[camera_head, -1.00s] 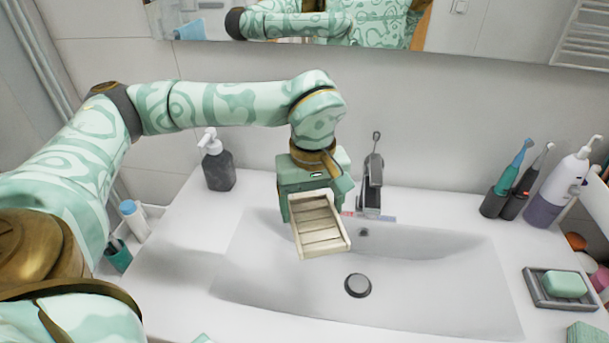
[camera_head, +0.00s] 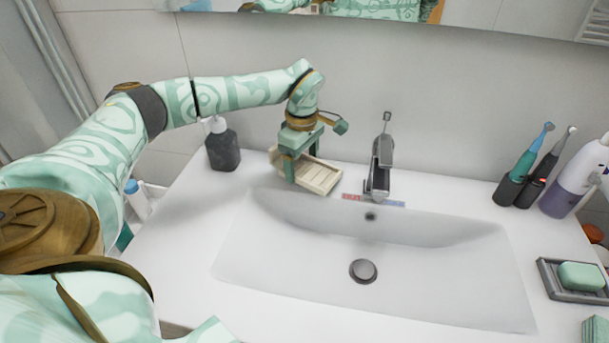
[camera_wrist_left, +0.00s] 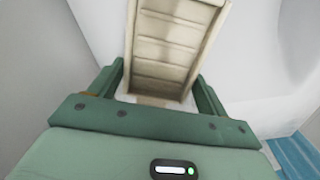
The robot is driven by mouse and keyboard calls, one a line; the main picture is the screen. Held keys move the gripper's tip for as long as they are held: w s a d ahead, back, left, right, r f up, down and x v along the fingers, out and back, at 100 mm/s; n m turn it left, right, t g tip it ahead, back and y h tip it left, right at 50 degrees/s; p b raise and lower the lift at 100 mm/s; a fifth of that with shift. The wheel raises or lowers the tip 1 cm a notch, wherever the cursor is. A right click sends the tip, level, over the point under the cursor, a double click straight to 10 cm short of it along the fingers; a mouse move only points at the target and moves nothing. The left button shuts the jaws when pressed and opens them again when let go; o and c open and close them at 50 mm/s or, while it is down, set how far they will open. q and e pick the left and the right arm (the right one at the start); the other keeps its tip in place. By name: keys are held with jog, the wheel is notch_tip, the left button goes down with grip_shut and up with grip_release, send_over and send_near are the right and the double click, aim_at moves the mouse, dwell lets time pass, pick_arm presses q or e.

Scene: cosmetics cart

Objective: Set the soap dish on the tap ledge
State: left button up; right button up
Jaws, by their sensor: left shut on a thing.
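The soap dish (camera_head: 318,177) is a cream slatted tray. In the head view it is at the tap ledge (camera_head: 345,176), left of the tap (camera_head: 381,165), behind the basin's back left rim. My left gripper (camera_head: 298,166) is shut on the dish. The left wrist view shows the dish (camera_wrist_left: 173,50) between the two green fingers (camera_wrist_left: 160,85). The dish looks close to level and very near the ledge; I cannot tell whether it touches. Its left part is partly hidden by the gripper. My right gripper is not in view.
A dark soap pump bottle (camera_head: 222,148) stands just left of the gripper. The sink basin (camera_head: 310,245) is empty. A grey dish with green soap (camera_head: 580,276) and toothbrush holders (camera_head: 512,188) are at the right. A red and blue strip (camera_head: 372,200) lies before the tap.

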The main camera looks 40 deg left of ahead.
aim_at(302, 167)
pick_arm(q)
jog(key=shift+w+a+f, duration=0.15)
jog(key=shift+w+f, duration=0.05)
jog(key=shift+f, duration=0.05)
notch_tip(302, 167, down, 4)
jog(key=shift+a+r+b, duration=0.1)
jog(key=shift+r+b, duration=0.15)
jog(key=shift+b, duration=0.55)
jog(key=shift+w, duration=0.1)
jog(key=shift+r, duration=0.1)
jog(key=o, duration=1)
jog(key=shift+o, duration=0.2)
